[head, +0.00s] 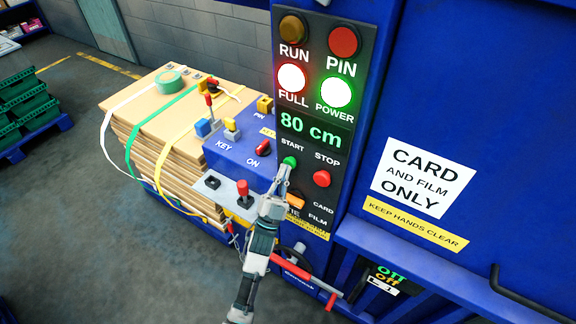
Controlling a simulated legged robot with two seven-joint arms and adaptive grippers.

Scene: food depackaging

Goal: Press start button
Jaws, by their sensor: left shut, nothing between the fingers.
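The green START button (290,161) sits on the dark control panel (350,130), under the word START. The red STOP button (321,179) is to its right and slightly lower. My left gripper (284,170) is shut and empty, with its tips right at the lower edge of the green button. Whether the tips touch or press it cannot be told. The panel display (314,132) reads 80 cm. The FULL lamp (291,78) glows red-white and the POWER lamp (336,93) glows green-white. My right gripper is not in view.
A blue box (240,158) with levers and keys stands left of the panel. Strapped cardboard (150,103) is stacked behind it. The blue machine front (480,130) fills the right. Open floor is at left.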

